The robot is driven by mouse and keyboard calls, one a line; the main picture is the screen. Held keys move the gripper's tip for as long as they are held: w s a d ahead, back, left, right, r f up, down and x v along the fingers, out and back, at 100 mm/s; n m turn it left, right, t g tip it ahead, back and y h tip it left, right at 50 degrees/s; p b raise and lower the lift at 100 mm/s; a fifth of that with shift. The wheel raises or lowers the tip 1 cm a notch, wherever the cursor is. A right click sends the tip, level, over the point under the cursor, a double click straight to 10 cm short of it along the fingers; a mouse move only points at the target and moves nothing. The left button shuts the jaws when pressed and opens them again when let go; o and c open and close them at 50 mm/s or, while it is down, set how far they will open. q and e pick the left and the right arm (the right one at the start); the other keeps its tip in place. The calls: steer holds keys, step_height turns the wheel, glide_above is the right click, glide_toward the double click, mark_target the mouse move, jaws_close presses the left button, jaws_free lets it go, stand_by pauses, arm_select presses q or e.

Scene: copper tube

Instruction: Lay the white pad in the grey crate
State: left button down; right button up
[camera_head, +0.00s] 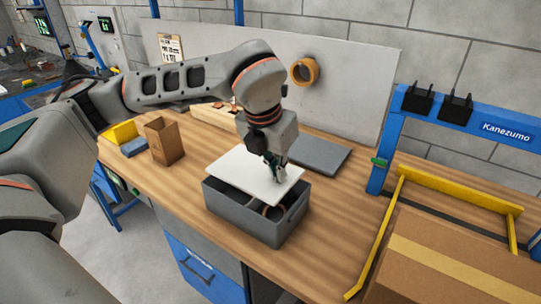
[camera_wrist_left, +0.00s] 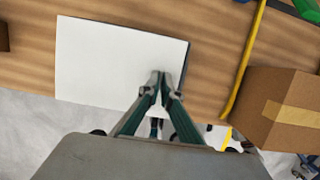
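The white pad (camera_head: 250,175) is over the grey crate (camera_head: 240,222), reaching past the crate's back-left side and covering much of its opening. Whether the pad touches the crate's rim I cannot tell. My right gripper is not in view.
A flat grey lid-like panel (camera_head: 318,154) lies behind the crate. An open cardboard box (camera_head: 164,142) and yellow and blue bins (camera_head: 121,133) stand to the left. A large carton (camera_head: 440,262) and yellow frame (camera_head: 460,190) are to the right. Bench between crate and frame is clear.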

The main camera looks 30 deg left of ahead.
mark_target(278, 184)
arm_select(q)
steer(key=shift+f, duration=0.5)
steer(key=shift+f+b, duration=1.1)
steer(key=shift+f, duration=0.35)
steer(key=shift+f+b, duration=0.55)
steer(key=shift+f, duration=0.4)
steer(key=shift+f, duration=0.1)
steer(key=shift+f+b, duration=0.15)
steer(key=shift+b, duration=0.15)
